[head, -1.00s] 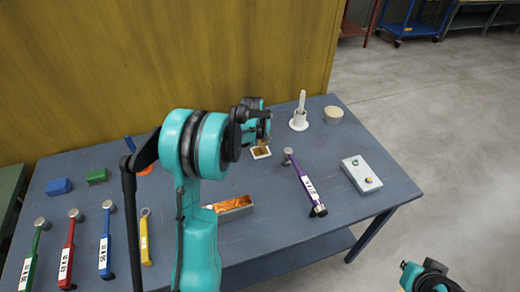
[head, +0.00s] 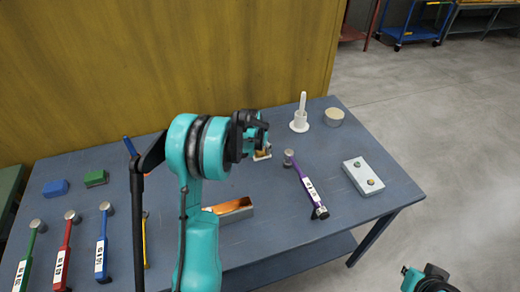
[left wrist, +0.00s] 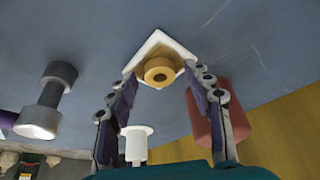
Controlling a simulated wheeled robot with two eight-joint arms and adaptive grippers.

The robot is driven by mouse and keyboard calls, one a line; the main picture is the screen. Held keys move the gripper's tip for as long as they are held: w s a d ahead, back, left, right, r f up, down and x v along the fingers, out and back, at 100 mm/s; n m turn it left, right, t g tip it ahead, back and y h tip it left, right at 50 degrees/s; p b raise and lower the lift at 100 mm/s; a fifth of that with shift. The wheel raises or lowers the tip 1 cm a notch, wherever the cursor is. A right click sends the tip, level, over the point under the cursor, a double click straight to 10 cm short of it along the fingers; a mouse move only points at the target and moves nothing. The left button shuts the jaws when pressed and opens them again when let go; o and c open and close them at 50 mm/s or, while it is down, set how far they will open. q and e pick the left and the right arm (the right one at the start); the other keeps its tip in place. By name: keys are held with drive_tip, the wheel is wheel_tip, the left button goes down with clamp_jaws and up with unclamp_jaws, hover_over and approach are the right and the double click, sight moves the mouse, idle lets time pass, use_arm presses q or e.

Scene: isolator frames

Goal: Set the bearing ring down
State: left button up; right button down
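The bearing ring (left wrist: 160,72) is a brass-coloured ring with a dark hole. In the left wrist view it lies flat within a white square holder (left wrist: 160,40). In the head view the holder (head: 263,157) is partly covered by my left gripper (head: 259,139). In the left wrist view the left gripper (left wrist: 161,88) has its fingers spread, one on each side of the ring, with visible gaps, so it appears not to grip it. At the lower right of the head view, part of my right arm's end shows; its fingers cannot be made out.
A white post on a round base (head: 300,122) and a beige round block (head: 334,117) stand behind. A purple hammer (head: 306,186) and a grey box with two knobs (head: 363,177) lie to the right. Several hammers lie left.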

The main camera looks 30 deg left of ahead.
use_arm(q)
drive_tip(key=shift+r, duration=0.1)
drive_tip(key=shift+r, duration=0.3)
drive_tip(key=p+v, duration=0.4)
drive_tip(key=v, duration=0.8)
drive_tip(key=s+d+r+m+t, duration=0.1)
drive_tip(key=s+d+r, duration=0.6)
drive_tip(key=s+d, duration=0.4)
drive_tip(key=s+d+f+m+t, duration=0.1)
drive_tip(key=s+d, duration=0.8)
drive_tip(key=s, duration=0.3)
drive_tip(key=shift+s+d+t+h, duration=0.2)
drive_tip(key=shift+d+t+h, duration=0.1)
drive_tip(key=shift+h, duration=0.1)
drive_tip(key=shift+f+b, duration=0.2)
drive_tip(key=shift+b, duration=0.15)
wheel_tip(320, 180, down, 4)
drive_tip(key=b, duration=0.3)
drive_tip(key=shift+r+b, duration=0.2)
drive_tip(key=shift+b, duration=0.1)
